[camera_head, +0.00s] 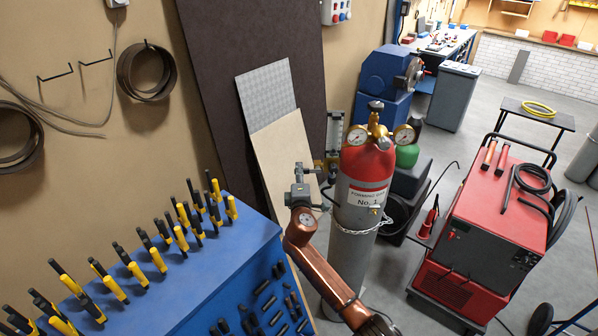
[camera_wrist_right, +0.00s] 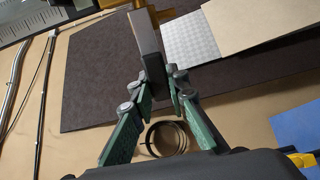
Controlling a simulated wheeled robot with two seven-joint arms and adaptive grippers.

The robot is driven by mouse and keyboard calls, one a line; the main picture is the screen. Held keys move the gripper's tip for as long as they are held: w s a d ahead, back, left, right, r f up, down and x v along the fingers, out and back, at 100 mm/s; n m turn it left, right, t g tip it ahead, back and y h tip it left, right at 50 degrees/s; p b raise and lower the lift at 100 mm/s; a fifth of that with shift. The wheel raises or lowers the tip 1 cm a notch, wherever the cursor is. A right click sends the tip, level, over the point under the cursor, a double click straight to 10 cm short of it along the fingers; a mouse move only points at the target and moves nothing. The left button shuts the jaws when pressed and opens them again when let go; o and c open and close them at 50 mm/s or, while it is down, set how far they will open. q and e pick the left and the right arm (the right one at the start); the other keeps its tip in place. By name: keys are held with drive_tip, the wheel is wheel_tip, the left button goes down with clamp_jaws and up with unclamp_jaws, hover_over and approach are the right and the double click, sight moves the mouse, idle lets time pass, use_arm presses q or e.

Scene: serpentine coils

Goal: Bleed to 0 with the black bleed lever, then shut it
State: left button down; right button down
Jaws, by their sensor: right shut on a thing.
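A grey gas cylinder (camera_head: 352,240) with a red top and a label reading "No. 1" stands upright right of centre, with a chain around it. Its brass regulator (camera_head: 377,130) carries a left gauge (camera_head: 358,136) and a right gauge (camera_head: 404,135); both needles are too small to read. My right gripper (camera_head: 318,172) is left of the cylinder's red top, its copper arm rising from below. In the right wrist view its green-sided fingers (camera_wrist_right: 166,78) are shut on a dark, flat bar (camera_wrist_right: 152,66), apparently the black bleed lever. The lever cannot be made out in the head view. My left gripper is out of view.
A blue bench (camera_head: 225,220) with several yellow-black clamps stands at the left. Boards (camera_head: 283,150) lean on the wall behind my gripper. A red welding machine (camera_head: 500,215) stands at the right.

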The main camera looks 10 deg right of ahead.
drive_tip(key=shift+f, duration=0.15)
drive_tip(key=c, duration=2.2)
unclamp_jaws()
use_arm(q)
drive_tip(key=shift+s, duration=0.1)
use_arm(e)
drive_tip(key=shift+o, duration=0.4)
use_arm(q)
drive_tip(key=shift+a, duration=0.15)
use_arm(e)
drive_tip(key=s+a, duration=0.1)
drive_tip(key=s, duration=1.1)
drive_tip(key=shift+a, duration=0.25)
